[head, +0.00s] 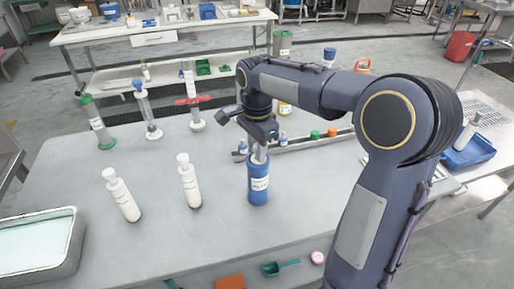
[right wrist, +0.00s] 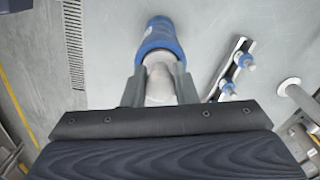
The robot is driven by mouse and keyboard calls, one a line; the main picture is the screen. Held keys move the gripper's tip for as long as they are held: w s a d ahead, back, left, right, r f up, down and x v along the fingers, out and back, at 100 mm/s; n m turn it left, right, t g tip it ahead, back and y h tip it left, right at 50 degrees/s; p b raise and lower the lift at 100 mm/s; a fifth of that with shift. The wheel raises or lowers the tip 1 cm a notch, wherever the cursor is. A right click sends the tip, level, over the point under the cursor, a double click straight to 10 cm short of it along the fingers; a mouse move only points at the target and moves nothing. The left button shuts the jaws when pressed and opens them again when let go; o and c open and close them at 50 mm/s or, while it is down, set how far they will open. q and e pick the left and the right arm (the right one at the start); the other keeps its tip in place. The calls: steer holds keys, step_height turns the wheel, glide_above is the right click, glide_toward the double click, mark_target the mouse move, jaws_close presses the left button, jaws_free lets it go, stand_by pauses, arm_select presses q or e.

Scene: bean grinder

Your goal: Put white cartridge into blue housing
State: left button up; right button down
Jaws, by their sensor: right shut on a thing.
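The blue housing (head: 258,187) stands upright on the grey table, with a pale label on its side. My right gripper (head: 261,141) is directly above it, pointing down, and is shut on a white cartridge (head: 260,154). The cartridge's lower end is hidden at the housing's open top; it looks to be inside the rim, but how deep I cannot tell. In the right wrist view the two fingers clasp the white cartridge (right wrist: 158,78), and the blue housing (right wrist: 158,38) lies in line beyond it. My left gripper is not in view.
Two white bottle-like cartridges (head: 122,195) (head: 189,181) stand left of the housing. A metal tray (head: 75,245) is at the front left. A rail (head: 310,143) with small blue fittings lies behind the housing. A green-based cylinder (head: 98,124) stands at the back left.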

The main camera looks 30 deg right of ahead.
steer(key=shift+f, duration=0.15)
steer(key=c, duration=1.1)
jaws_free()
steer(key=shift+c, duration=0.2)
step_height(320, 180, up, 12)
steer(key=p, duration=0.1)
steer(key=s+a+f+n+t+y, duration=0.1)
steer(key=s+a+f+n+t, duration=0.1)
steer(key=s+f+n, duration=0.2)
steer(key=s+a+f+n+t+y, duration=0.1)
steer(key=s+f+n, duration=0.3)
steer(key=s, duration=0.6)
steer(key=s+a+f+n+t+y, duration=0.1)
steer(key=s+a+f+n+t, duration=0.1)
steer(key=s+a+f+n, duration=0.2)
steer(key=s+f+n, duration=0.1)
steer(key=s+n, duration=0.2)
steer(key=s, duration=0.1)
steer(key=shift+t+y, duration=0.4)
steer(key=shift+r, duration=0.1)
